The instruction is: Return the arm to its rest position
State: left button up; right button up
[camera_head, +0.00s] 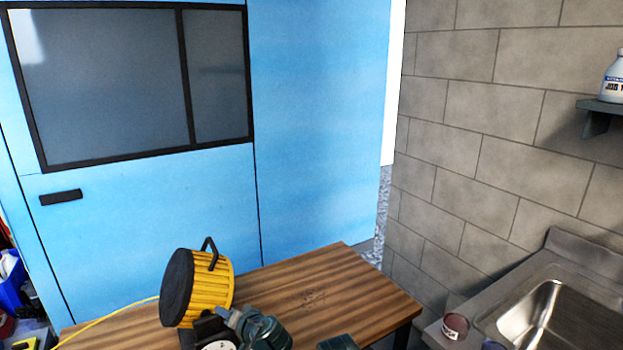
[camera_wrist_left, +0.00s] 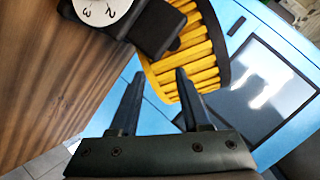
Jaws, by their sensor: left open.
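My left gripper (camera_wrist_left: 159,73) shows in the left wrist view, its two dark fingers apart with nothing between them. Beyond its tips is a yellow ribbed drum (camera_wrist_left: 188,50) with a dark rim. A black device with a white numbered dial (camera_wrist_left: 100,8) lies at the top left of that view. In the head view the yellow drum (camera_head: 214,290), with a black face and a handle, stands on the wooden table (camera_head: 330,290). The dial (camera_head: 216,346) shows in front of it, cut by the lower edge.
Dark teal rounded parts (camera_head: 265,331) show at the table's front; I cannot tell whether they are mine. A metal sink (camera_head: 545,318) is at the right, with a small cup (camera_head: 455,327) beside it. Blue panels (camera_head: 320,130) stand behind. The table's right part looks clear.

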pick_arm(q)
jog(key=s+d+f+m+g+h, duration=0.1)
jog(key=s+d+f+g+h, duration=0.4)
jog(key=s+d, duration=0.35)
jog(key=s+d+f+m+g+h, duration=0.15)
jog(key=s+d+f+g, duration=0.25)
jog(key=s+d+f, duration=0.4)
notch_tip(320, 180, up, 13)
jog(key=s+h+p, duration=0.1)
jog(key=s+p, duration=0.1)
jog(key=p, duration=1)
jog(key=shift+r+g, duration=0.15)
jog(key=shift+g, duration=0.15)
jog(key=shift+n, duration=0.25)
